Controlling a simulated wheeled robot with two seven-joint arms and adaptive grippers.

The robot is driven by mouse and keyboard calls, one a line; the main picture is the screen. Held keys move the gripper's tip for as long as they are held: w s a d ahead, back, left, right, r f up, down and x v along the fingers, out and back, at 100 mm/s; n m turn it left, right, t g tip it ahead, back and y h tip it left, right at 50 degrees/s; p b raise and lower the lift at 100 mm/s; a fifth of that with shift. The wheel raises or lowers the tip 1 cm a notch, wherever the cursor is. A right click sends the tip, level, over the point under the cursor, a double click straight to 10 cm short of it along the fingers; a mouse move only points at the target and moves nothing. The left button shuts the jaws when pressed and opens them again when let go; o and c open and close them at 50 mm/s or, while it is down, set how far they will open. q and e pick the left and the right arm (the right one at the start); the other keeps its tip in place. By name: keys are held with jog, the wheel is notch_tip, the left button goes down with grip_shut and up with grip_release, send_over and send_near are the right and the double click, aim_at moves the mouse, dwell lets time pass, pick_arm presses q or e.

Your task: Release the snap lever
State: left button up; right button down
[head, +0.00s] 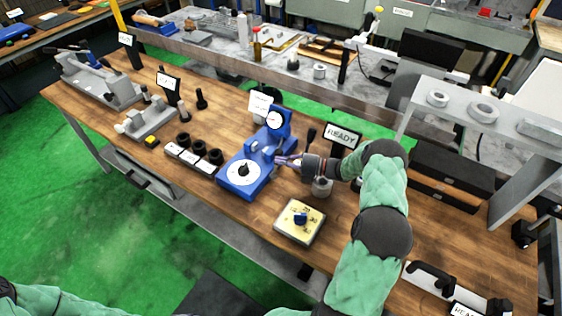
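A blue gauge fixture (240,178) with a round white dial (274,120) stands on the wooden bench near the middle of the head view. A black-knobbed lever (311,133) sticks up just right of it; I cannot tell whether this is the snap lever. My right gripper (281,160) reaches in from the right, its fingertips at the fixture's right side below the dial. The fingers are small and partly merge with the fixture, so contact and opening are unclear. My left arm (50,300) shows only at the bottom left; its gripper is out of view.
A READY sign (343,137) stands behind the wrist, and a grey shelf (480,105) stands at right.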

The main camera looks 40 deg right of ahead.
dwell(0.3)
notch_tip(320, 180, up, 10)
dwell(0.5)
dwell(0.5)
